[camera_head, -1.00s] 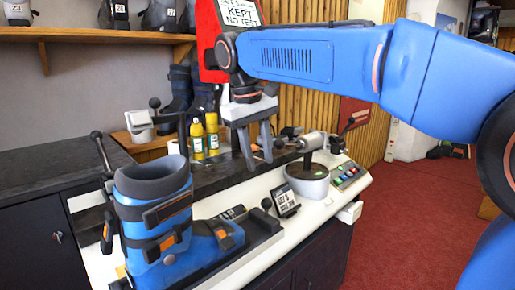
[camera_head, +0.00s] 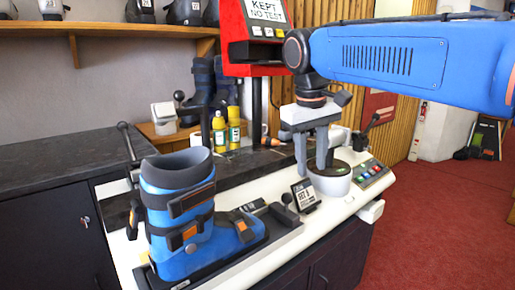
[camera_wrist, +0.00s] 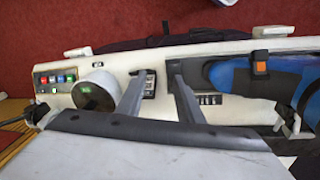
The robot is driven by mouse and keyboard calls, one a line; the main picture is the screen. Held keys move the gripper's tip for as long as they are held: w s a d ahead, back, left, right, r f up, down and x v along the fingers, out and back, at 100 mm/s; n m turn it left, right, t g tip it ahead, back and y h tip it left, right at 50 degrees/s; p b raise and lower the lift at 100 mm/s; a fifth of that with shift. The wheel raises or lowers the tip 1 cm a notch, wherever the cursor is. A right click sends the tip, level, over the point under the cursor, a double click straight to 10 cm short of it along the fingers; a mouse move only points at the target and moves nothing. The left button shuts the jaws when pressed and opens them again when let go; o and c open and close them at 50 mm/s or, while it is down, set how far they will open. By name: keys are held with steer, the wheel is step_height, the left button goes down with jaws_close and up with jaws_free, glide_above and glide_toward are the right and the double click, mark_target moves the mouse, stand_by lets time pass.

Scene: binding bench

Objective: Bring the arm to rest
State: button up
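My gripper (camera_head: 311,168) hangs pointing down above the bench, in front of the round grey drum-shaped device. Its two fingers are apart with nothing between them. In the wrist view my gripper (camera_wrist: 157,78) also shows two separated, empty fingers over the bench. My blue arm reaches in from the upper right of the head view and is held out over the bench. The blue ski boot (camera_head: 168,225) stands upright on the bench fixture, left of my gripper and apart from it. Part of the boot (camera_wrist: 235,77) shows at the right of the wrist view.
The white bench top (camera_head: 331,218) carries a small display (camera_head: 305,195), a round device (camera_head: 331,185) and a button panel (camera_head: 371,173). Two yellow bottles (camera_head: 234,127) stand behind. Red carpet (camera_head: 430,230) lies clear at right.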

steer(key=s+d+f+m+t, duration=0.1)
steer(key=s+d+f+m, duration=0.1)
steer(key=s+d+f, duration=0.5)
steer(key=s+d+f+m+t+y, duration=0.1)
steer(key=s+d+f+m+t, duration=0.1)
steer(key=s+d+f, duration=0.6)
steer(key=s+f, duration=0.5)
steer(key=f, duration=0.3)
steer(key=shift+f, duration=0.25)
